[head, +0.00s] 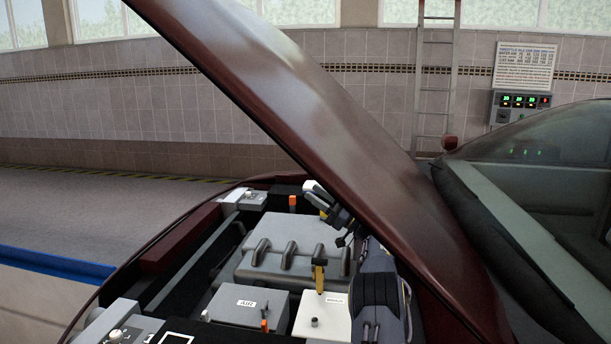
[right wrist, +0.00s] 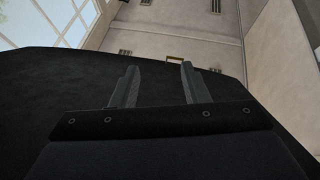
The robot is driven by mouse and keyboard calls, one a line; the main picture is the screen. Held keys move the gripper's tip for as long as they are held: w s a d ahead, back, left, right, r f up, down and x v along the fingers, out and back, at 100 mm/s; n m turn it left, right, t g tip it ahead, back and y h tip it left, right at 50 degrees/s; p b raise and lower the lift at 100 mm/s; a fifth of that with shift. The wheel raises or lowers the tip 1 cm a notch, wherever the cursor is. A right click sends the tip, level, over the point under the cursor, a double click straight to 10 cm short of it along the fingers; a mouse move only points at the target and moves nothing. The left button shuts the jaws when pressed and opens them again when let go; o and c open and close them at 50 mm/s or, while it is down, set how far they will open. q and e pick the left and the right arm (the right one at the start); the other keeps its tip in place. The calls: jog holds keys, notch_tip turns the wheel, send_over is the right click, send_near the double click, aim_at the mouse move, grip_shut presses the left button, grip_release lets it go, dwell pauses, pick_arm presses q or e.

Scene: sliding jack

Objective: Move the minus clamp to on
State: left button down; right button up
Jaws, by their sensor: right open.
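In the head view a yellow upright clamp lever (head: 319,272), which looks like the minus clamp, stands at the back edge of a white box (head: 309,316) in the engine bay. A small label sits on the box; its word is too small to read surely. My right gripper (head: 322,203) is beyond and above the clamp, under the raised hood, open and apart from it. The right wrist view shows the two spread fingers (right wrist: 160,88) with nothing between them. No clamp shows there. My left gripper is not in view.
The dark red hood (head: 290,90) slants over the bay close to my right arm. A large grey ribbed cover (head: 290,265) lies left of the arm. A grey box marked AIR (head: 240,305) is left of the white box. A ladder (head: 436,90) stands at the tiled wall.

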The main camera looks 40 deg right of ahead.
notch_tip(320, 180, up, 6)
jog(key=w+a+m+t+h, duration=0.1)
jog(key=m+t, duration=0.1)
jog(key=shift+w+a+t+h, duration=0.25)
jog(key=shift+a+t+h, duration=0.05)
jog(key=shift+a+t, duration=0.1)
jog(key=shift+d+h, duration=0.1)
jog(key=shift+h, duration=0.2)
